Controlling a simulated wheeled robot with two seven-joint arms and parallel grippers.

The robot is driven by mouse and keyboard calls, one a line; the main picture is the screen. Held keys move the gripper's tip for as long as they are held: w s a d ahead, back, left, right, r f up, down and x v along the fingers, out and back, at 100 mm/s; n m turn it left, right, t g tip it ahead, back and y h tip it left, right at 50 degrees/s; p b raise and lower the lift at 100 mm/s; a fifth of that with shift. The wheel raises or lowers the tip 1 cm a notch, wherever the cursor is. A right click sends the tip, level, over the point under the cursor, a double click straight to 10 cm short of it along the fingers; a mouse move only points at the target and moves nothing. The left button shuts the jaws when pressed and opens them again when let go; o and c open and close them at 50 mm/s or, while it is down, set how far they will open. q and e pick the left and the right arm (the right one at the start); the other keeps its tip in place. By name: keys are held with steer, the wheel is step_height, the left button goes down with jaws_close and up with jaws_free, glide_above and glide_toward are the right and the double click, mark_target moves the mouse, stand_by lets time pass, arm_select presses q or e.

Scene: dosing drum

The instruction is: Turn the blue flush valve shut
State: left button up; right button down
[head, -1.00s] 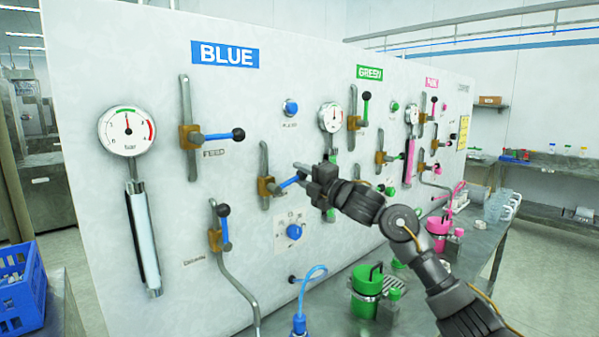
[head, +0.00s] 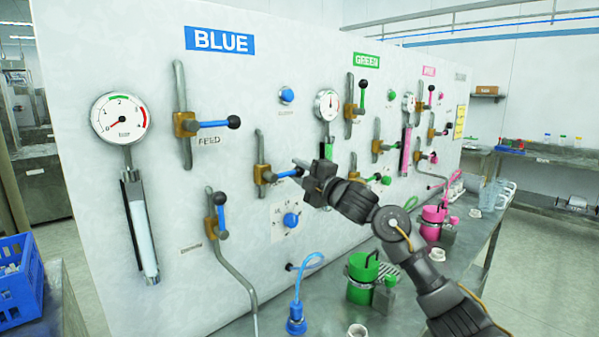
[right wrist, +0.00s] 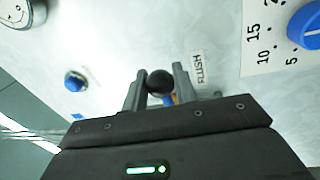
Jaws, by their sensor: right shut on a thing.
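The blue flush valve (head: 262,174) is a brass body on a grey pipe, below the feed valve on the blue section of the panel. Its blue lever (head: 287,174) points right and slightly up, nearly level. My right gripper (head: 305,170) is at the lever's end and hides its tip in the head view. In the right wrist view, the lever's black ball knob (right wrist: 160,82) sits between the two fingers, beside the FLUSH label (right wrist: 197,67). The gripper is shut on this knob. My left gripper is not in view.
The blue feed valve (head: 186,124) has its lever level; the blue drain valve (head: 217,214) has its lever up. A blue dial (head: 291,221) is just below the flush valve. Green cup (head: 362,267) and blue hose fitting (head: 296,318) stand on the bench below.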

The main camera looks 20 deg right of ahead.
steer(key=c, duration=1.1)
jaws_free()
steer(key=shift+f, duration=0.1)
steer(key=shift+c, duration=0.2)
steer(key=b+v, duration=0.3)
steer(key=v, duration=0.7)
steer(key=shift+s+d, duration=0.25)
steer(key=shift+s, duration=0.1)
